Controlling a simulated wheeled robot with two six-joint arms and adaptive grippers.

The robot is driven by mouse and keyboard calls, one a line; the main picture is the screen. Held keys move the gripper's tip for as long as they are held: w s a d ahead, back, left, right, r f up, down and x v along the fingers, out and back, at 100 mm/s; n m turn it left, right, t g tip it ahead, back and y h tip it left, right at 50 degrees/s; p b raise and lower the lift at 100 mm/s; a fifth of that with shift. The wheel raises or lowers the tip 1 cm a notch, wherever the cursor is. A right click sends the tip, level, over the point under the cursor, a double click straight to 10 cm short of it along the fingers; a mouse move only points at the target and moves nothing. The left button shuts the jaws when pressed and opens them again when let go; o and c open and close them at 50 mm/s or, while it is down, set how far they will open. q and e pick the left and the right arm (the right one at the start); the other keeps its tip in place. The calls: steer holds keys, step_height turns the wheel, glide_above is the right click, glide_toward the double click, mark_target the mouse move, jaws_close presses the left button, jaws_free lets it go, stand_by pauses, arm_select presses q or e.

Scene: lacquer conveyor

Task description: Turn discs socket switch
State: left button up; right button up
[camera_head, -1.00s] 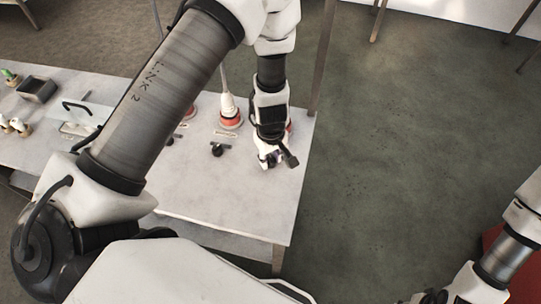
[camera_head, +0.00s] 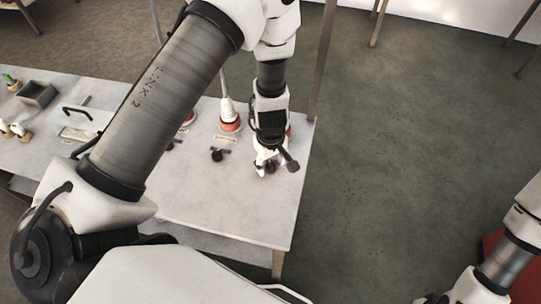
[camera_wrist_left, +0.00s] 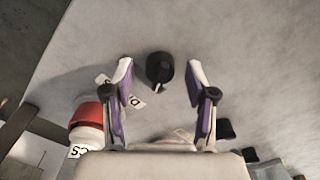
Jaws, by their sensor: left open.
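In the left wrist view a black rotary switch (camera_wrist_left: 160,68) with a white pointer mark lies on the grey tabletop, between my left fingertips. My left gripper (camera_wrist_left: 160,80) is open, one purple-and-white finger on each side of the switch, with gaps visible. A small white label (camera_wrist_left: 134,101) is partly hidden by the left finger. In the head view my left gripper (camera_head: 267,166) points down near the table's right end. My right gripper (camera_head: 436,299) is mostly cut off at the bottom edge.
The grey table (camera_head: 225,205) has bare room at its front. Another black switch (camera_head: 217,155) and a red socket with a white plug (camera_head: 230,122) are left of my gripper. A dark box (camera_head: 38,94) and a clear case with black handle (camera_head: 77,109) stand farther left.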

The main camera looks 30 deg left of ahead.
mark_target(271, 164)
arm_select(q)
step_height(271, 164, up, 12)
steer(key=shift+f, duration=0.15)
stand_by(0.4)
